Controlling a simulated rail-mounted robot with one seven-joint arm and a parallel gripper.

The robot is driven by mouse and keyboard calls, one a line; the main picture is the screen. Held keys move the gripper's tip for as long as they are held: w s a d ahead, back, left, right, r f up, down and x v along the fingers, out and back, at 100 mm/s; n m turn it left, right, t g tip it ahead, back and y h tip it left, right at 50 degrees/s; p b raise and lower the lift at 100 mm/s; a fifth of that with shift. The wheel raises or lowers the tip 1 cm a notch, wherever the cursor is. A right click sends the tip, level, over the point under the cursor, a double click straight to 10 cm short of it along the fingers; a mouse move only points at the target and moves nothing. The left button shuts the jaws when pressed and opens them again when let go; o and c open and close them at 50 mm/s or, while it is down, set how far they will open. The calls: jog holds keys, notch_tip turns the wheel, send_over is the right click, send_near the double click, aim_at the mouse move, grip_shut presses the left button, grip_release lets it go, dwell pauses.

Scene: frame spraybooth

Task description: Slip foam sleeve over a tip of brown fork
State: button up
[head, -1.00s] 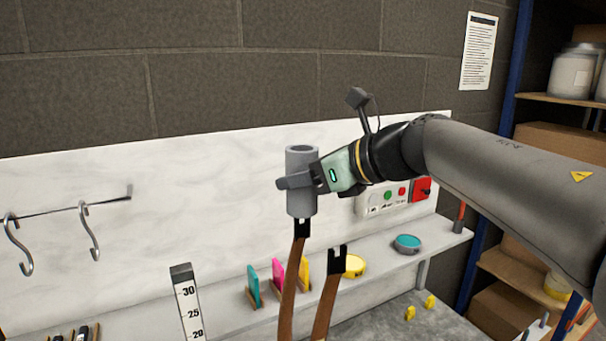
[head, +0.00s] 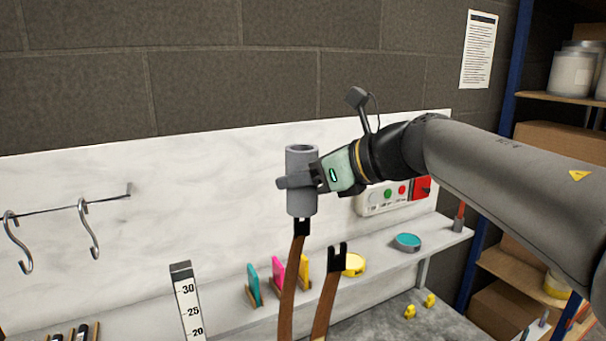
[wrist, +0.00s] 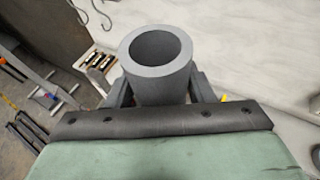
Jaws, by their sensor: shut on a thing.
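The foam sleeve (head: 301,204) is a grey hollow tube held upright in the head view. My gripper (head: 298,182) is shut on its middle from the right. In the wrist view the sleeve's open top (wrist: 156,52) faces the camera, between my gripper's fingers (wrist: 160,90). The brown fork has two curved tines with black notched tips. The left tip (head: 302,227) is directly under the sleeve's lower end; I cannot tell whether it touches or enters it. The right tip (head: 337,256) stands bare, lower and to the right.
A shelf behind the fork carries coloured cards (head: 278,281), a yellow tin (head: 354,265) and a teal tin (head: 407,242). A ruler post (head: 187,300) stands left. Hooks (head: 88,232) hang on the white panel. A control box (head: 385,196) is behind my arm. Air above the sleeve is clear.

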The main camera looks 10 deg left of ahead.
aim_at(317, 214)
jog(key=shift+f+b, duration=3.15)
jog(key=shift+f, duration=0.75)
jog(key=o, duration=1)
jog(key=shift+r, duration=0.1)
